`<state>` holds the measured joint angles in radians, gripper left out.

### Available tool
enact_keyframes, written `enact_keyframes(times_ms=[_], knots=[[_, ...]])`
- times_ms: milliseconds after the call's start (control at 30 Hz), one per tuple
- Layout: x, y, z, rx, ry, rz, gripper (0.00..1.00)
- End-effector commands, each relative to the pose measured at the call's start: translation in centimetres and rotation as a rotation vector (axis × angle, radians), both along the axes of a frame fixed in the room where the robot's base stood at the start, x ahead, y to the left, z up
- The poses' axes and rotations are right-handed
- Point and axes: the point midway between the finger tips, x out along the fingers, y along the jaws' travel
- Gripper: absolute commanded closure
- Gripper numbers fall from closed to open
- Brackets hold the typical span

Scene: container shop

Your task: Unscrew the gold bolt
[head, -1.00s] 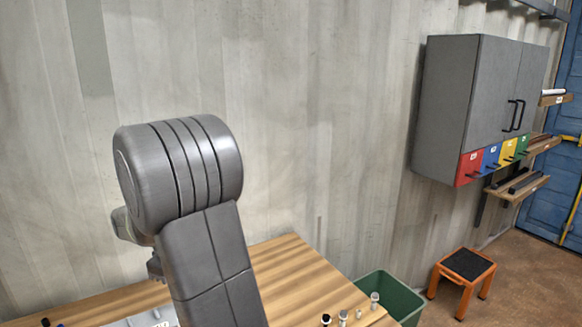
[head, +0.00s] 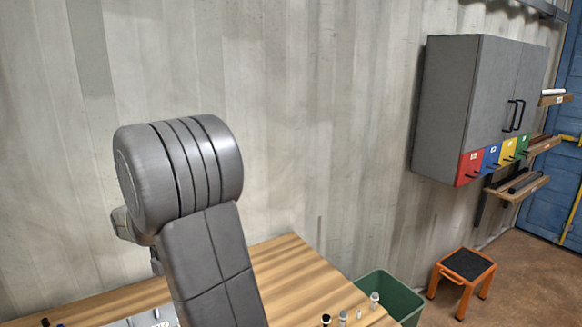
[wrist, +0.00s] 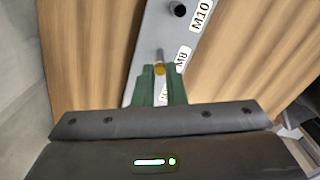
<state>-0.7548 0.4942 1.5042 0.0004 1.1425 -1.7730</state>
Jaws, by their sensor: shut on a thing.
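In the wrist view the gold bolt (wrist: 160,69) sits between the green fingertips of my gripper (wrist: 160,75), which is shut on it. A narrow grey shank shows just beyond the gold part. The bolt is over a light grey plate (wrist: 145,45) with M8 and M10 labels. I cannot tell how far the bolt is threaded in. In the head view the gripper is hidden behind my arm, and only a corner of the plate (head: 140,321) shows at the bottom edge.
A black-topped bolt (wrist: 180,10) stands near the M10 label. Several small bolts (head: 343,317) stand at the wooden table's (head: 290,275) right end. Beyond them are a green bin (head: 392,293) and an orange stool (head: 463,273). A grey cabinet (head: 465,105) hangs on the wall.

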Motion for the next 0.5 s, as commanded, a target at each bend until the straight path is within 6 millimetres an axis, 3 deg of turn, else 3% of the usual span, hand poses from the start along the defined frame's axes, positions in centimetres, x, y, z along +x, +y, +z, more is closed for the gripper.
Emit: enact_keyframes(times_ms=[133,500], knots=[[0.0,0.0,0.1,0.000,-0.002,0.189,1.00],[0.0,0.0,1.4,0.001,-0.001,0.187,1.00]])
